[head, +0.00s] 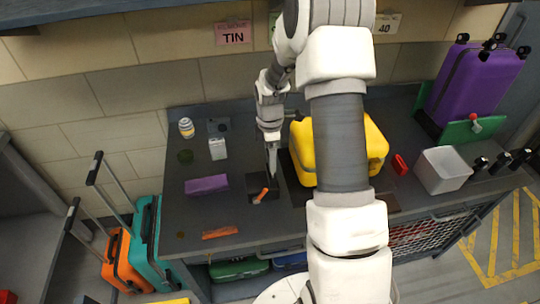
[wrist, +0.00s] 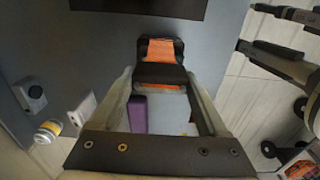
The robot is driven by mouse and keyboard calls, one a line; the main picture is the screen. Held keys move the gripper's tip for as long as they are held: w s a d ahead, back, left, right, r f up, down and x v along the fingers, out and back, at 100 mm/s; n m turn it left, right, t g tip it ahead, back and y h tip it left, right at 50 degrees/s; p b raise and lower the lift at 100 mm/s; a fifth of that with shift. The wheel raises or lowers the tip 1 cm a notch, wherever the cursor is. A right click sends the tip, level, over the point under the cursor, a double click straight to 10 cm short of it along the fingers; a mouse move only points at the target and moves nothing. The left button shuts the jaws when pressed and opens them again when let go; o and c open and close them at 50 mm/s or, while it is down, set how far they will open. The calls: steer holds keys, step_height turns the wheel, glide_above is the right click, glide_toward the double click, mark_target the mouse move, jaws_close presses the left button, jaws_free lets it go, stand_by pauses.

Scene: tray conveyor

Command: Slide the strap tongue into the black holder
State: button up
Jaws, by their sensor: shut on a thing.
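My gripper (head: 272,165) is shut on the strap tongue. In the wrist view the gripper (wrist: 160,82) has a finger on each side of the tongue's black end (wrist: 160,74), with orange strap (wrist: 161,49) behind it. In the head view a short orange piece (head: 261,195) shows just below the fingertips, over a black block (head: 256,184) that looks like the holder. A black shape (wrist: 137,4) is cut off by the top edge of the wrist view and stands apart from the tongue there. I cannot tell whether the tongue touches the holder.
A purple block (head: 206,184) lies left of the holder, and a flat orange piece (head: 220,232) lies near the front edge. A yellow suitcase (head: 374,142) stands close on the right, partly behind my arm. A bottle (head: 186,128) and white box (head: 217,149) stand at the back left.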

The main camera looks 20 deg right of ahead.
steer(key=shift+f+b, duration=1.05)
steer(key=shift+f, duration=0.5)
steer(key=o, duration=1.3)
step_height(320, 180, up, 18)
steer(key=shift+f, duration=0.25)
